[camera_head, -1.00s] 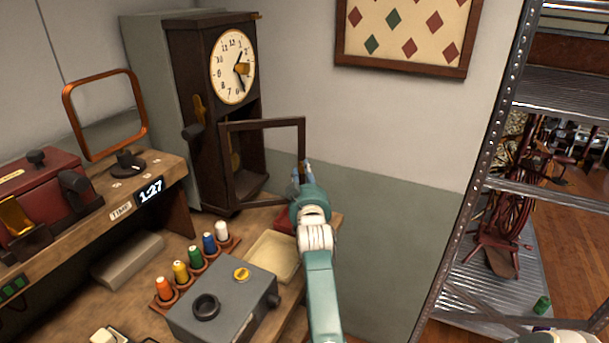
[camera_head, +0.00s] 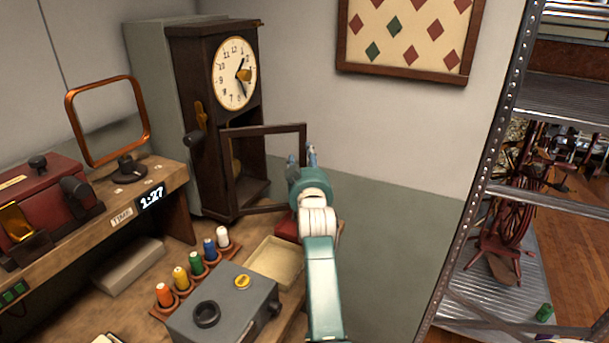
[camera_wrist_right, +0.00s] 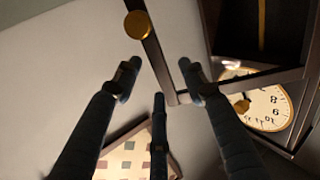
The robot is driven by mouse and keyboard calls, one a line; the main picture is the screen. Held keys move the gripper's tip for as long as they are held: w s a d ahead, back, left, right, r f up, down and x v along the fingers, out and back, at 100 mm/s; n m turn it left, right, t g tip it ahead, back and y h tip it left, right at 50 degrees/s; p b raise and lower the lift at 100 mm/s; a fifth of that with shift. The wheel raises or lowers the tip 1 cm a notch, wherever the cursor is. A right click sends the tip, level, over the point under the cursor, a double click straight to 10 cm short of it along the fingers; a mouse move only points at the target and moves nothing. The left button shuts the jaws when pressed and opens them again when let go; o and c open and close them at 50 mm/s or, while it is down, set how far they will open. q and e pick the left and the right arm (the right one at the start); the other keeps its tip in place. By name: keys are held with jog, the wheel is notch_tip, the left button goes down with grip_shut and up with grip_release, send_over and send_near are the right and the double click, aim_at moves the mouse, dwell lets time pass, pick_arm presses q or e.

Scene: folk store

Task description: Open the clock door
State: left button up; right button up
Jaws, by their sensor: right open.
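The dark wooden clock (camera_head: 210,60) stands upright against the wall, with its round cream dial on the upper front. Its framed clock door (camera_head: 262,130) is swung outward from the lower case, showing the inside. My right gripper (camera_head: 302,158) is open at the door's free right edge. In the right wrist view, my right gripper's fingers (camera_wrist_right: 158,76) are spread, and the edge of the door (camera_wrist_right: 158,62) runs between them in the picture. A brass knob (camera_wrist_right: 138,25) on the door lies beyond the fingertips. I cannot tell whether a finger touches the door.
A grey box (camera_head: 225,305), a row of coloured thread spools (camera_head: 196,262) and a shallow tan tray (camera_head: 275,262) sit on the bench below the clock. A round-cornered mirror (camera_head: 147,120) stands left. A metal shelf (camera_head: 500,150) is at right.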

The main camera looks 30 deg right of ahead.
aim_at(302, 139)
jog(key=shift+r, duration=1.9)
jog(key=shift+c, duration=0.3)
